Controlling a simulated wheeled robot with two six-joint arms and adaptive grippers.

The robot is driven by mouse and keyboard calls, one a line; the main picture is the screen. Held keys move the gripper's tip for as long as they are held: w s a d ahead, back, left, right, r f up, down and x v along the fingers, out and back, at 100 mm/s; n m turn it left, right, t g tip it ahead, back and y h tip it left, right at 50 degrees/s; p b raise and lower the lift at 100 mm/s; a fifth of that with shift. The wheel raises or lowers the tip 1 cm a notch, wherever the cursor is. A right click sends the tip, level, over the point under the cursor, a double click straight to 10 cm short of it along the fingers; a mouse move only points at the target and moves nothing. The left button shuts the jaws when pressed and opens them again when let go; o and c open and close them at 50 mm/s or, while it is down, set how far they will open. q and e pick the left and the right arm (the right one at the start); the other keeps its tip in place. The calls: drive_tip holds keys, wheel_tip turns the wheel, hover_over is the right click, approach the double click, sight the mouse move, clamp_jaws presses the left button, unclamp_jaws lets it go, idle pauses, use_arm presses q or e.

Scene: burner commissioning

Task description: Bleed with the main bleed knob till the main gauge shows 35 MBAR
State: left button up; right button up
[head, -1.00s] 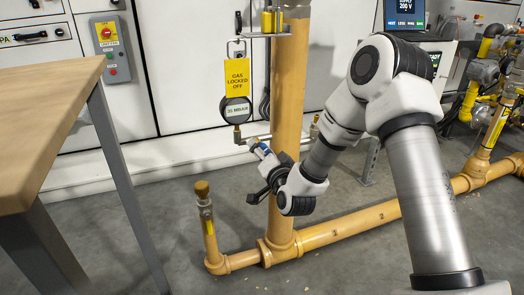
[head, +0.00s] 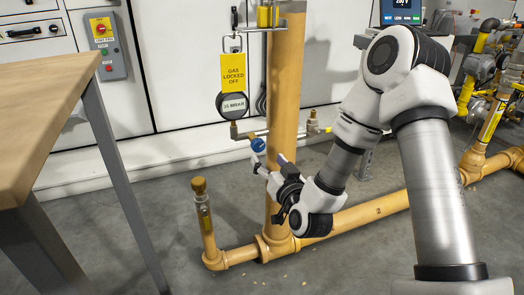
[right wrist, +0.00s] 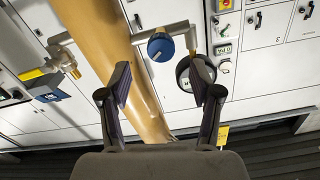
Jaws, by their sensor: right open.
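The blue main bleed knob (head: 258,144) sits on a small side pipe, low beside the thick yellow riser. It also shows in the right wrist view (right wrist: 160,47), with a light mark across its face. My right gripper (head: 270,162) is open and empty, just below and apart from the knob; its fingers are spread below the knob in the right wrist view (right wrist: 163,85). The round dark-rimmed main gauge (head: 233,104) carries a white plate reading 35 MBAR; no needle can be read. A yellow GAS LOCKED OFF tag (head: 233,72) hangs over its upper part. My left gripper is not in view.
The thick yellow riser (head: 284,90) stands right beside the knob. A capped yellow stub pipe (head: 205,220) rises in front on the left, and a low yellow pipe (head: 360,215) runs along the floor. A wooden table (head: 50,110) fills the left side.

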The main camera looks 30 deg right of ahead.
sight(259, 146)
drive_tip(key=w+n+b, duration=0.1)
drive_tip(key=w, duration=0.1)
drive_tip(key=w+d+n+b, duration=0.1)
drive_tip(key=w, duration=0.1)
drive_tip(key=w+b, duration=0.1)
drive_tip(key=w, duration=0.1)
drive_tip(key=shift+w+d+r+n, duration=0.1)
drive_tip(key=shift+w+d+n, duration=0.15)
drive_tip(key=shift+n, duration=0.15)
drive_tip(key=shift+w+d+r+b, duration=0.15)
drive_tip(key=shift+w+b, duration=0.15)
drive_tip(key=shift+w, duration=0.15)
drive_tip(key=c, duration=1.2)
